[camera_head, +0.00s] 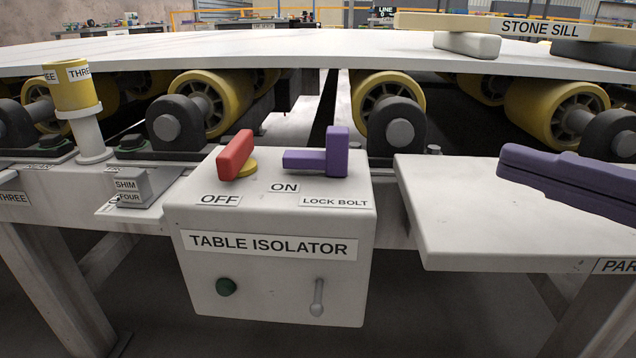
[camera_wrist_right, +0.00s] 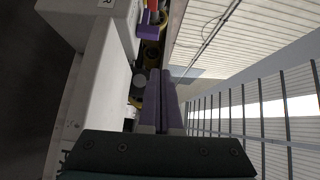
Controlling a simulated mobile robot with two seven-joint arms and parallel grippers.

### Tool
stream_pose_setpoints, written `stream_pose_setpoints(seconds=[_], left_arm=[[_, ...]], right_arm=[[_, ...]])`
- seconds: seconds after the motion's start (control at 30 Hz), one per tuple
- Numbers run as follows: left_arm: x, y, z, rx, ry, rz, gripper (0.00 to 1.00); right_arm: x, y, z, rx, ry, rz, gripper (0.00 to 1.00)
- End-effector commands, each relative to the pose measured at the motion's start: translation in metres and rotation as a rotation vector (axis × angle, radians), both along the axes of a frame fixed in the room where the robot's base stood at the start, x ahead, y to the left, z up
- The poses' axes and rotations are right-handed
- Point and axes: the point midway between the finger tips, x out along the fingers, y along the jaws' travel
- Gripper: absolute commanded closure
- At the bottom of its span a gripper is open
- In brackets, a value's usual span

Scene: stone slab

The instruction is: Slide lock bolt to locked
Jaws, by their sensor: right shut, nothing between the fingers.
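The table isolator box (camera_head: 272,244) stands at the table's front with a red handle (camera_head: 235,156) on top, above the OFF label, with a yellow piece beside its base. The purple lock bolt (camera_head: 336,152) lies on top at the right, above the LOCK BOLT label. Its bar points left toward the handle, with a gap between them; its upright tab is at the right end. My right gripper (camera_head: 510,161), with purple fingers, is shut and empty, right of the bolt and apart from it. In the wrist view, the bolt (camera_wrist_right: 147,32) shows beyond the fingers (camera_wrist_right: 160,75). My left gripper is out of view.
A pale shelf (camera_head: 470,225) juts out right of the box, beneath my right gripper. Yellow rollers (camera_head: 388,95) and dark bearing blocks stand behind the box, under the stone slab (camera_head: 300,48). A yellow cup (camera_head: 75,92) and a shim block (camera_head: 131,187) are at left.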

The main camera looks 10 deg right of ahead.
Motion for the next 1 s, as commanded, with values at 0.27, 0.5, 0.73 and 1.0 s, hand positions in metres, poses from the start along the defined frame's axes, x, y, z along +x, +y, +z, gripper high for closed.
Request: stream_pose_setpoints(seconds=[0.27,0.5,0.73,1.0], left_arm=[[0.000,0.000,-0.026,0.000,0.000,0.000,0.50],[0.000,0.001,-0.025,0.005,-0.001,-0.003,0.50],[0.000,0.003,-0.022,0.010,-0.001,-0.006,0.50],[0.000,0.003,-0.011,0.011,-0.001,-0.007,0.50]], right_arm=[[0.004,-0.011,-0.019,0.055,-0.005,-0.034,1.00],[0.004,-0.011,-0.018,0.055,-0.005,-0.034,1.00],[0.014,-0.005,-0.016,0.055,-0.007,-0.033,1.00],[0.061,0.020,-0.014,0.058,-0.009,-0.034,1.00]])
